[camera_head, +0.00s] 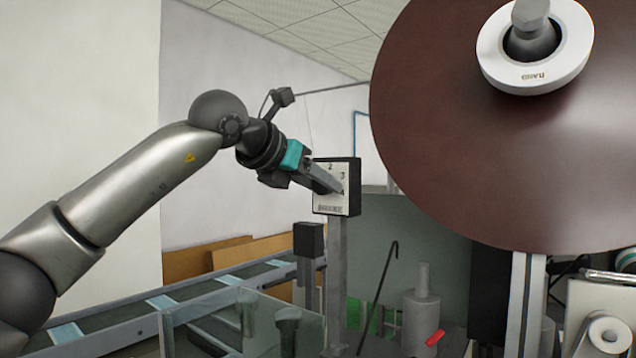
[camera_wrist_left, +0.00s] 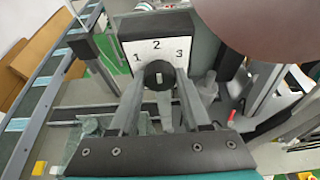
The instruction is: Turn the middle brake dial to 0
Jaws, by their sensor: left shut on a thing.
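The brake dial (camera_wrist_left: 159,74) is a round black knob with a short pale mark, on a white face with the numbers 1, 2 and 3 around its top in the left wrist view. The mark's exact setting is hard to read. The dial's dark-framed box (camera_head: 351,204) stands on a grey post in the head view, where my fingers hide the knob. My left gripper (camera_head: 332,187) reaches the face from the left. In the left wrist view its two fingers (camera_wrist_left: 158,82) are shut on the knob, one on each side. My right gripper is out of view.
A large dark red disc (camera_head: 480,150) with a white hub fills the upper right, close to the box. A conveyor (camera_head: 130,322) runs at lower left. A grey post with a dark box (camera_head: 308,240) stands beside the dial's post. A grey cylinder (camera_head: 421,310) stands lower right.

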